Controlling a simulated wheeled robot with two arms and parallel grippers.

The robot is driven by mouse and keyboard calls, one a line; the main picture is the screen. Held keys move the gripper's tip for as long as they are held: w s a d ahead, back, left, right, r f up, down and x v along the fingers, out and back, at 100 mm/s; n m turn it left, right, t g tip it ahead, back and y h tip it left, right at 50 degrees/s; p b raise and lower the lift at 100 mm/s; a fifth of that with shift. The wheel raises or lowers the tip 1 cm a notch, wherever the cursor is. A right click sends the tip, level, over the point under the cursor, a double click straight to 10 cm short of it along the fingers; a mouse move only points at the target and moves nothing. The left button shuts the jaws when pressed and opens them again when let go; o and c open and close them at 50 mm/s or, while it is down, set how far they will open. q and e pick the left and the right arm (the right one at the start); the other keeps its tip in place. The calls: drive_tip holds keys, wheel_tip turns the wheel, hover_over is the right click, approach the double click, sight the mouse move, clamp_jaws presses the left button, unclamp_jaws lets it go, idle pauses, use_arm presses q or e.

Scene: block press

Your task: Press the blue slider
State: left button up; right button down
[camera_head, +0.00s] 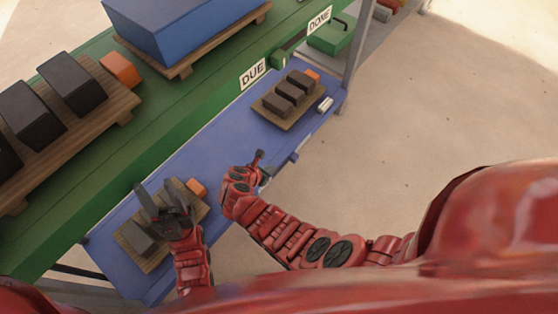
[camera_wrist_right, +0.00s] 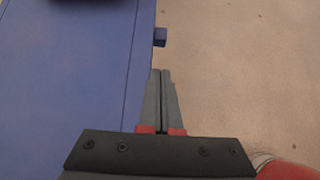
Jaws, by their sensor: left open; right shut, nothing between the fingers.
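A small blue block (camera_wrist_right: 160,37), which looks like the blue slider, juts from the edge of the blue shelf (camera_wrist_right: 70,110) in the right wrist view. In the head view a blue block (camera_head: 294,157) shows on the shelf's right edge. My right gripper (camera_wrist_right: 161,72) is shut and empty, its tips just short of the block and apart from it in the picture. In the head view my right gripper (camera_head: 259,155) is over the shelf's edge. My left gripper (camera_head: 155,190) is open and empty above a wooden board (camera_head: 128,240) with dark blocks.
Another board (camera_head: 287,119) with dark blocks and an orange block stands farther along the blue shelf. A green shelf (camera_head: 190,115) with larger boards, a big blue box (camera_head: 185,25) and DUE (camera_head: 252,74) and DONE (camera_head: 319,21) signs runs behind. The floor at right is clear.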

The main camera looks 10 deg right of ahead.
drive_tip(key=v, duration=0.3)
drive_tip(key=shift+p, duration=0.3)
drive_tip(key=shift+f, duration=0.1)
